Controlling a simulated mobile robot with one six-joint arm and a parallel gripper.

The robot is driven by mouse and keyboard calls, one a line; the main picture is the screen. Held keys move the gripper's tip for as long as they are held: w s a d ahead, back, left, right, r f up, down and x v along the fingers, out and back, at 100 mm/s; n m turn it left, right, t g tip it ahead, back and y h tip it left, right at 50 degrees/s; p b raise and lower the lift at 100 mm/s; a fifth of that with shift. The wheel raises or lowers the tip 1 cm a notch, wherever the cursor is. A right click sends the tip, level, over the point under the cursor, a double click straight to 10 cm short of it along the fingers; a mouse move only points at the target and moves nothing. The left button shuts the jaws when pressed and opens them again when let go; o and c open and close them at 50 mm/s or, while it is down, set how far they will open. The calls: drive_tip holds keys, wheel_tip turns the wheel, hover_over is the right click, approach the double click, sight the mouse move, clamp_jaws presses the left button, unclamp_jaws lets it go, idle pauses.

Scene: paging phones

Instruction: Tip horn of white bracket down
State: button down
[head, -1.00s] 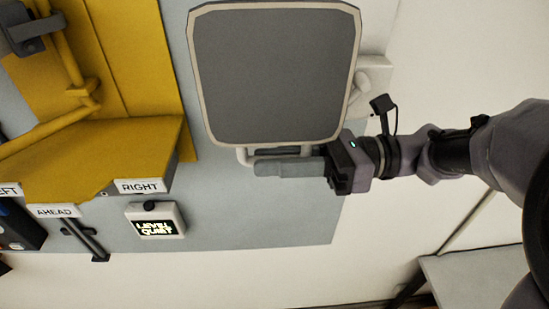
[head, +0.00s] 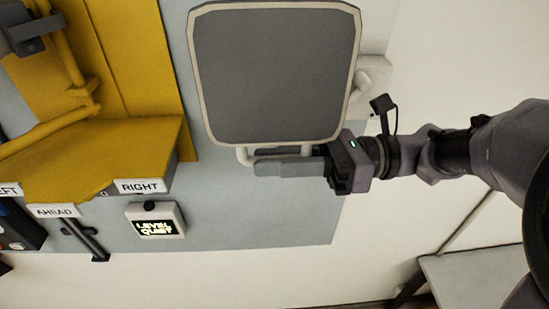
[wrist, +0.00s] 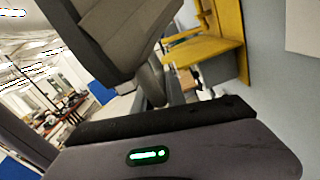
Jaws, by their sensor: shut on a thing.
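The horn (head: 275,75) has a broad grey square face with a pale rim and fills the upper middle of the head view. Part of its white bracket (head: 372,68) shows behind its right edge. A grey grip bar (head: 285,168) on a pale bent rod hangs under the horn's lower rim. My gripper (head: 332,168) comes from the right and is shut on the right end of this bar. In the wrist view, the horn (wrist: 115,35) looms at the upper left and the bar (wrist: 152,82) runs down to the jaws, whose contact is partly hidden.
A yellow hood (head: 110,150) with a RIGHT label stands to the left. Below it, a small white box (head: 155,220) displays "LEVEL QUIET". A grey table (head: 480,275) is at the lower right. The wall panel (head: 260,220) below the bar is clear.

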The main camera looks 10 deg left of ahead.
drive_tip(key=shift+w+f+b, duration=0.15)
drive_tip(key=shift+f+b, duration=0.25)
drive_tip(key=w+a+f+n+b, duration=0.2)
drive_tip(key=w+f+n+b, duration=0.5)
drive_tip(key=w+b, duration=0.3)
drive_tip(key=shift+a+f, duration=0.25)
drive_tip(key=shift+f, duration=0.15)
drive_tip(key=shift+w, duration=0.1)
drive_tip(key=c, duration=1.7)
unclamp_jaws()
drive_tip(key=o, duration=0.3)
drive_tip(key=shift+w+f, duration=0.1)
drive_tip(key=shift+w, duration=0.2)
drive_tip(key=shift+s, duration=0.15)
